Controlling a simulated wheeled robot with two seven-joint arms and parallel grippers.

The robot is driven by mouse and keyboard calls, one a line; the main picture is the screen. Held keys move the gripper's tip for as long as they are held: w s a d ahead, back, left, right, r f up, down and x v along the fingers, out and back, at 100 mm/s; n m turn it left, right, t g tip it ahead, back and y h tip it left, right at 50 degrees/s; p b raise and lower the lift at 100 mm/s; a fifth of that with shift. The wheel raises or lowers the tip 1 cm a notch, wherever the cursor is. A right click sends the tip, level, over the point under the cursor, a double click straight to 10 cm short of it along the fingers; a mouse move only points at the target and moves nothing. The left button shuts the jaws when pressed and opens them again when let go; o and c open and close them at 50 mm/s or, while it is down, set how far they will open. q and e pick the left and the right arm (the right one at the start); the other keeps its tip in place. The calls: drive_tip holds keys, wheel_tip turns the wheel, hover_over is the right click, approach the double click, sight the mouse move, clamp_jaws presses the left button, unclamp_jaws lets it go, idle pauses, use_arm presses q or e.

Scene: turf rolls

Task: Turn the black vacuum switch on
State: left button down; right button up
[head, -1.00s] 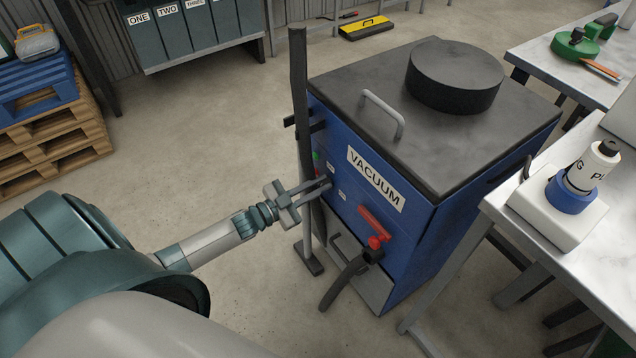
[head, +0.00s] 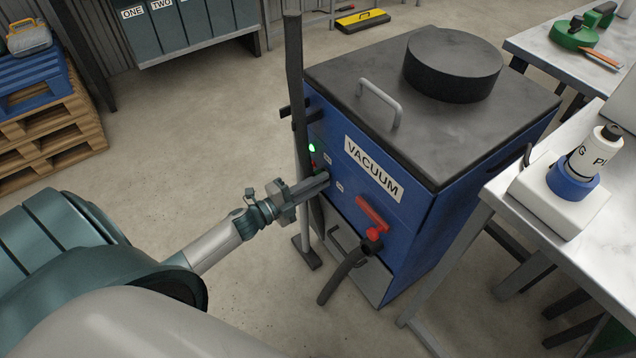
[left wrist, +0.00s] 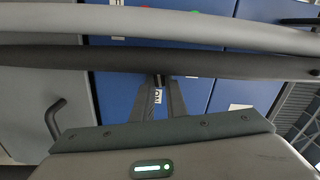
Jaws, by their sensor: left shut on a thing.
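The blue vacuum machine (head: 410,235) with its VACUUM label (head: 374,170) stands at the middle right of the head view. A green lamp (head: 312,147) glows brightly on its front panel. My left gripper (head: 324,181) reaches the panel from the left, below the lamp, its fingers shut at the black switch. The fingers hide the switch in the head view. In the left wrist view the fingertips (left wrist: 159,82) are close together on a small dark part, beside a white label. My right gripper is not in view.
A dark upright pole (head: 295,90) stands close in front of the panel, beside my left gripper. A red handle (head: 371,212) and black hose (head: 342,275) are at lower right on the machine. A white-topped table (head: 540,245) stands at right.

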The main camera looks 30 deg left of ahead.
use_arm(q)
drive_tip(key=m, duration=0.1)
drive_tip(key=m+b, duration=0.1)
drive_tip(key=shift+d+f+m, duration=0.1)
drive_tip(key=shift+f+m, duration=0.15)
drive_tip(key=shift+m, duration=0.05)
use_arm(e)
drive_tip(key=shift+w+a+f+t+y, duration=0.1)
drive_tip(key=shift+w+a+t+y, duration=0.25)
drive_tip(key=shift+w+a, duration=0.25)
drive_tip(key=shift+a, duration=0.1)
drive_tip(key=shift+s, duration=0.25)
